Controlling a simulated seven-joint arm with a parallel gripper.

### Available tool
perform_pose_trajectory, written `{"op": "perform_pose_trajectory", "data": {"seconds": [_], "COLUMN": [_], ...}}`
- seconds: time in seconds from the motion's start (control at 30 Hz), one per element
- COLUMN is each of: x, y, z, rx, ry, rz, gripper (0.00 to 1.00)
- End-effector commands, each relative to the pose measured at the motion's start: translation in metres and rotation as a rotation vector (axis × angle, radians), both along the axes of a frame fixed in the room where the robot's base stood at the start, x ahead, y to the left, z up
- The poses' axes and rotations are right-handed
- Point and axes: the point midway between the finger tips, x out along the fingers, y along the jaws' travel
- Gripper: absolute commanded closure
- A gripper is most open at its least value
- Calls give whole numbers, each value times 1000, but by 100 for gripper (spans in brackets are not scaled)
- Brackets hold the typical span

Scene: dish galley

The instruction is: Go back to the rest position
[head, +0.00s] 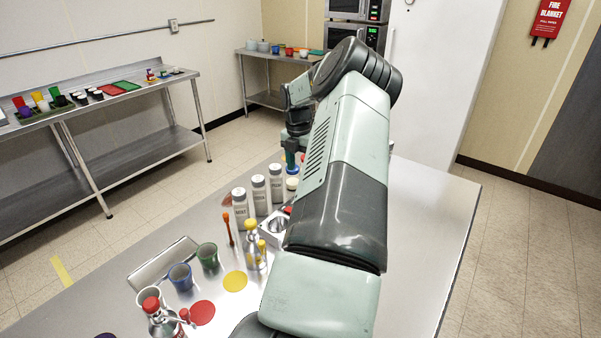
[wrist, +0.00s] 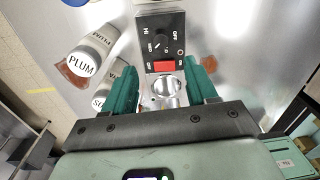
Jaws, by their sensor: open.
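My gripper (wrist: 163,78) is open, with its two green fingers pointing down toward the metal table (head: 430,230). In the wrist view a black control box (wrist: 160,22) with a knob and a red switch (wrist: 164,66) lies ahead of and between the fingers. A round metal cup (wrist: 167,86) shows between the fingers, apart from both. Nothing is held that I can see. In the head view my arm covers much of the table, and the fingertips are hard to make out.
White labelled bottles (head: 259,194) stand left of my arm; one reads PLUM (wrist: 84,62). Nearer are a green cup (head: 208,257), a blue cup (head: 181,278), a yellow disc (head: 235,281), a red disc (head: 202,313) and a yellow-topped bottle (head: 254,250). The table's right side is clear.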

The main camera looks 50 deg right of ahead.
Motion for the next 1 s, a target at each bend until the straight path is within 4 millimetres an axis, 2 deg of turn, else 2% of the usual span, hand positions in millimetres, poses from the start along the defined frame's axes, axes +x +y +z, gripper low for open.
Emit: {"op": "perform_pose_trajectory", "data": {"seconds": [0.57,0.67,0.77,0.87,0.9,0.97,1.0], "x": [1,10,38,80,97,123,139], "y": [0,0,1,10,18,34,47], "z": [1,13,47,100,124,158,181], "rx": [-3,-61,-223,-450,-544,-674,-755], "ry": [0,1,8,14,16,18,20], "rz": [2,60,234,496,609,777,886], "gripper": [43,43,43,43,43,43,43]}}
